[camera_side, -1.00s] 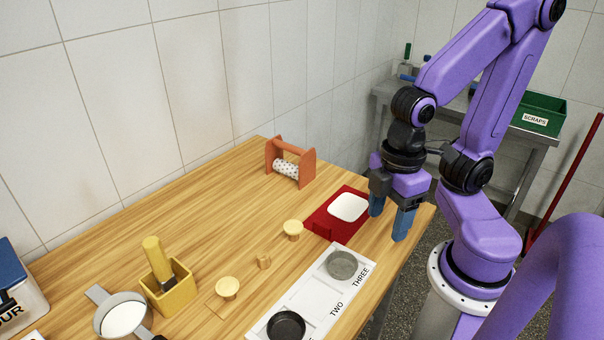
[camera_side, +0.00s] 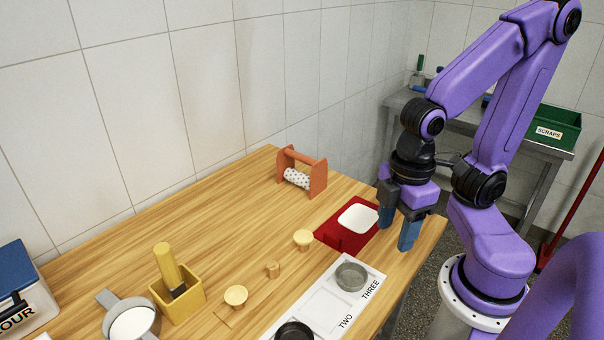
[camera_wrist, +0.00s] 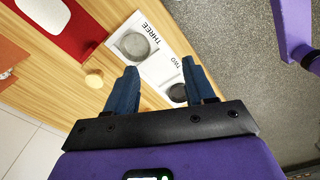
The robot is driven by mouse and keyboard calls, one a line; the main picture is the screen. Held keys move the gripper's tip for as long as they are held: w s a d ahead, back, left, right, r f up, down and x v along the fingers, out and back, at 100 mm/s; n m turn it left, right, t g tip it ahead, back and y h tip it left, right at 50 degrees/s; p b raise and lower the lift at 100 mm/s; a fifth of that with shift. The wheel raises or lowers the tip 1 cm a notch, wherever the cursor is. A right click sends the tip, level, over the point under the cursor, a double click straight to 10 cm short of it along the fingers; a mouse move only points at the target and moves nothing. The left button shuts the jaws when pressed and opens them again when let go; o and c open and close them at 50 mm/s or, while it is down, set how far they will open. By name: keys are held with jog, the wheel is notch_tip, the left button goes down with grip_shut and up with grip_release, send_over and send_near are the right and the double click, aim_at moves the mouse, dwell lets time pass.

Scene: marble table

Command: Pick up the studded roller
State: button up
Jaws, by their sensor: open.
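The studded roller (camera_side: 297,179), white with dark dots, lies between the two uprights of an orange stand (camera_side: 319,180) at the back of the wooden table. My gripper (camera_side: 397,227) points down near the table's right edge, beside the red mat. It is well apart from the roller, which is farther back and to the left. Its two blue fingers are spread with nothing between them, as the wrist view also shows (camera_wrist: 159,66). The roller cannot be made out in the wrist view.
A red mat (camera_side: 330,236) with a white dish (camera_side: 358,218) lies between gripper and stand. A white board (camera_side: 322,296) with round tins is in front. Wooden pieces (camera_side: 303,240), a yellow box (camera_side: 180,306) and a sieve (camera_side: 131,322) stand left. The wall is behind.

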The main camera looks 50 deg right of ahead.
jog(key=w+a+r+m+t+h, duration=0.1)
jog(key=w+r+m+h, duration=0.15)
jog(key=w, duration=0.85)
jog(key=w+r+m+h, duration=0.1)
jog(key=w+m, duration=0.2)
jog(key=w, duration=0.8)
jog(key=m+g+h, duration=0.1)
jog(key=m+h, duration=0.3)
jog(key=m, duration=0.3)
send_near(300, 156)
jog(key=x, duration=1.1)
jog(key=shift+d+f, duration=0.1)
jog(key=shift+f, duration=0.05)
jog(key=shift+c, duration=0.4)
grip_shut()
